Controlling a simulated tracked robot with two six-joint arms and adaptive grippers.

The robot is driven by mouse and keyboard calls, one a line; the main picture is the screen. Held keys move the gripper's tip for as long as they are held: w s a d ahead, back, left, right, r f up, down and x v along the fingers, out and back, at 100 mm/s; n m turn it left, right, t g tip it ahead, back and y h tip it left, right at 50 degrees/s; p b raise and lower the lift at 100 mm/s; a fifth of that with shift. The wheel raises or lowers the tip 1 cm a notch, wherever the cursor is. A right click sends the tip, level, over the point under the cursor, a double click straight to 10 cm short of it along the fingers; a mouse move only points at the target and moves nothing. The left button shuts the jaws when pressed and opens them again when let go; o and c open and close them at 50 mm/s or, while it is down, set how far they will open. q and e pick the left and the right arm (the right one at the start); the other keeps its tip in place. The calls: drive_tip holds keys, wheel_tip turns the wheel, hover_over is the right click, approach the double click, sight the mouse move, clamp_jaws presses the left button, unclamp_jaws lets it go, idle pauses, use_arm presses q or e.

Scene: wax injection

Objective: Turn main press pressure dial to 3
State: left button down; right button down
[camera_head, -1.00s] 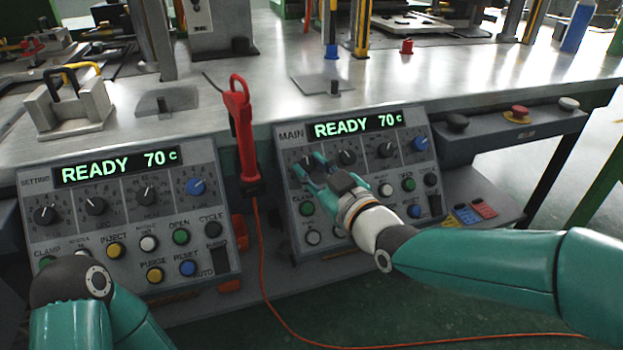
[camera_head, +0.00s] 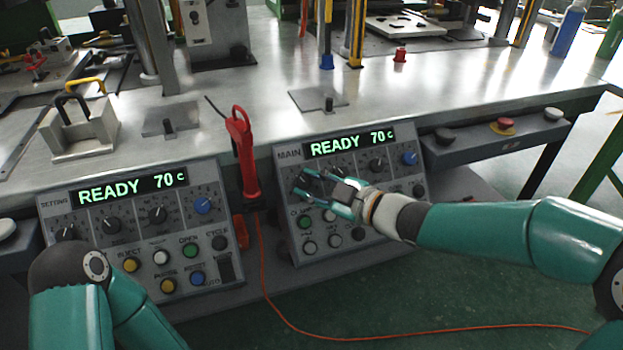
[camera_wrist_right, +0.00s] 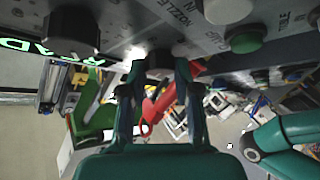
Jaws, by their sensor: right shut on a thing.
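The main press panel (camera_head: 287,230) is marked MAIN and its display (camera_head: 350,142) reads READY 70 c. A row of dark dials runs under the display, with a blue one (camera_head: 409,158) at the right end. My right gripper (camera_head: 304,181) reaches in from the right and is shut on the leftmost dial, which its fingers mostly hide in the head view. In the right wrist view, the fingers (camera_wrist_right: 160,68) stand on either side of this dark dial (camera_wrist_right: 160,62). Its scale and setting cannot be read. My left arm shows at lower left, but its gripper is out of view.
Green and white buttons (camera_head: 309,247) sit just below the gripped dial. A second panel (camera_head: 60,250), marked SETTING, stands to the left. A red tool (camera_head: 247,160) with an orange cable hangs between the panels. The metal table (camera_head: 400,100) lies behind.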

drive_tip(key=c, duration=0.8)
unclamp_jaws()
drive_tip(key=shift+c, duration=0.2)
drive_tip(key=v, duration=1.2)
drive_tip(key=shift+f, duration=0.1)
